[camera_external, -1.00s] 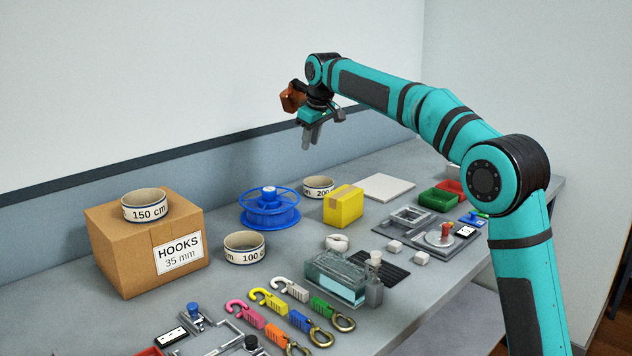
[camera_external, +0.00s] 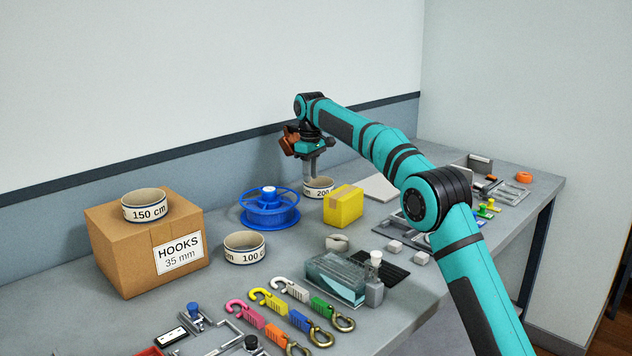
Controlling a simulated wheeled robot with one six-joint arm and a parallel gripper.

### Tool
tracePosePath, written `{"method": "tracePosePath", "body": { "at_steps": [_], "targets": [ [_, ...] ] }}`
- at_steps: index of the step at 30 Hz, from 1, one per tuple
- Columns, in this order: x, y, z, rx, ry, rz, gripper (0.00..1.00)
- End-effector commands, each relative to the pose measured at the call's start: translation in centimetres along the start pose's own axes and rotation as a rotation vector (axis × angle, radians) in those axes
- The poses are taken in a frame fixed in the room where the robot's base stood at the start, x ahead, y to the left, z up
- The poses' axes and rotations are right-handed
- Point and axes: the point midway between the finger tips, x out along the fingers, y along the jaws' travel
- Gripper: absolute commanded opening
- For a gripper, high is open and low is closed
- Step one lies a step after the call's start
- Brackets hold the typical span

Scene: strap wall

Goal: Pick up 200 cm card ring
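The 200 cm card ring (camera_external: 318,189) is a white ring with dark edges and a printed label. It stands on the bench behind the yellow box, which hides part of its right side. My gripper (camera_external: 311,174) points straight down at the ring, with its fingertips at or just above the rim. I cannot tell whether the fingers touch the ring or straddle its wall, and the gap between them does not show clearly.
The yellow box (camera_external: 343,206) stands close in front of the ring, and the blue spool (camera_external: 269,210) is to its left. The 100 cm ring (camera_external: 244,248) and the 150 cm ring (camera_external: 146,205) on the cardboard box (camera_external: 125,258) are farther left. A pale flat board (camera_external: 381,188) lies to the right.

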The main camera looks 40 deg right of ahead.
Motion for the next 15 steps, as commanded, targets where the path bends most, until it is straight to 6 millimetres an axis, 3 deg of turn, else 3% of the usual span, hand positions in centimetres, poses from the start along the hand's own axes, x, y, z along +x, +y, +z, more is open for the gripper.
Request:
{"method": "tracePosePath", "body": {
  "at_steps": [9, 15],
  "targets": [
    [4.2, -0.1, 0.0, 0.000, 0.000, 0.000, 0.28],
    [5.6, -0.1, 0.0, 0.001, 0.001, 0.001, 0.28]
  ]
}}
